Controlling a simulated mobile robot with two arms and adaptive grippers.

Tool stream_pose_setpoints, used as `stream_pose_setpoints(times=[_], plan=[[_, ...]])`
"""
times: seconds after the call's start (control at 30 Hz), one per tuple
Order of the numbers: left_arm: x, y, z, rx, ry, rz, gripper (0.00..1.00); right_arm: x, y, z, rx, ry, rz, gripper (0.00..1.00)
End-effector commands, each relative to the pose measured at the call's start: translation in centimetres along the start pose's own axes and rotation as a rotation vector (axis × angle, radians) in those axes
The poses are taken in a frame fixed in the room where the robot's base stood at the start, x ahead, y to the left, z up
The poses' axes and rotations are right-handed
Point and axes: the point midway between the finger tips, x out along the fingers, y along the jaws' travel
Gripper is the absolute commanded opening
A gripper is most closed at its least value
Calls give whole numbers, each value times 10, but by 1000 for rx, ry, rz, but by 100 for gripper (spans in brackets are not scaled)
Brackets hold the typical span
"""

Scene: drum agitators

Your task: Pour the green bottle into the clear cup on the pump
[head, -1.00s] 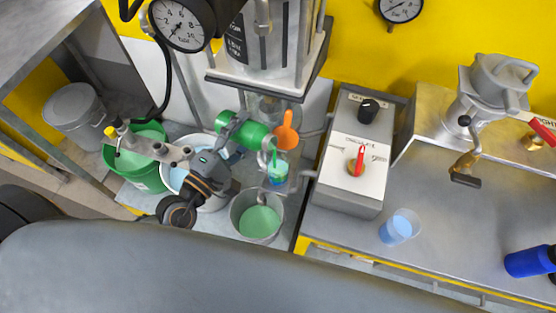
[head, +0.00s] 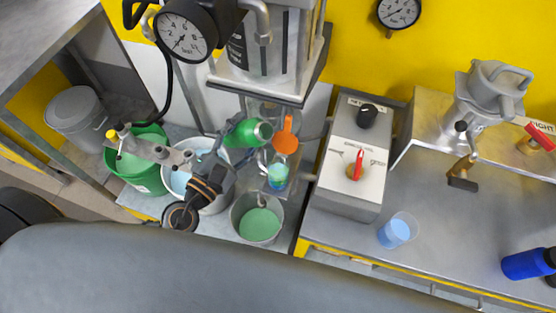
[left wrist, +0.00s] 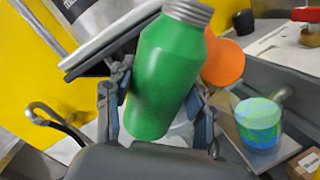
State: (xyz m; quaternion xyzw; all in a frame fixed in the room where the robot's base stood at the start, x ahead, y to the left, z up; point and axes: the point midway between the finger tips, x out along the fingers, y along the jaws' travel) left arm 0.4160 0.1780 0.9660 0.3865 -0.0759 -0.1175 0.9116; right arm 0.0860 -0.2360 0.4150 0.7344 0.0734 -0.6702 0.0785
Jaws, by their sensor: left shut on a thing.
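The green bottle (head: 243,133) is held in my left gripper (head: 230,142), tilted, with its metal-coloured neck towards the upper right. In the left wrist view the bottle (left wrist: 165,80) sits between the two fingers of my left gripper (left wrist: 160,98), neck up. The clear cup (head: 278,178) stands below and right of the bottle, under the pump frame, with green and blue contents. It also shows in the left wrist view (left wrist: 258,122), apart from the bottle. No stream shows between them. My right gripper is not in view.
An orange paddle-shaped thing (head: 285,142) is close beside the bottle mouth. A metal pot (head: 257,222) with green contents stands below the cup. A green bucket (head: 142,178) is at the left. A control box (head: 345,170), a blue-filled cup (head: 397,230) and a blue bottle (head: 527,264) are at the right.

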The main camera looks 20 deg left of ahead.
Motion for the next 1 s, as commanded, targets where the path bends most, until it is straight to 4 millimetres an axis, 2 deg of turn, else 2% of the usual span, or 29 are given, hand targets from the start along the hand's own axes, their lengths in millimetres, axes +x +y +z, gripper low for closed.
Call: stream_pose_setpoints(times=[0.03,0.1,0.2,0.7,0.8,1.0], plan=[[0,6,7,-39,2,1,12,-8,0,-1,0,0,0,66],[0,4,7,-158,10,1,12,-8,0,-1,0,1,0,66],[-1,-10,-7,-184,12,0,12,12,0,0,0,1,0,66],[-3,-52,-57,-310,19,1,12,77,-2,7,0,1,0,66],[-3,-43,-56,-469,29,1,12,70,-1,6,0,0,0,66],[-3,-42,-64,-706,45,0,12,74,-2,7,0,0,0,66]])
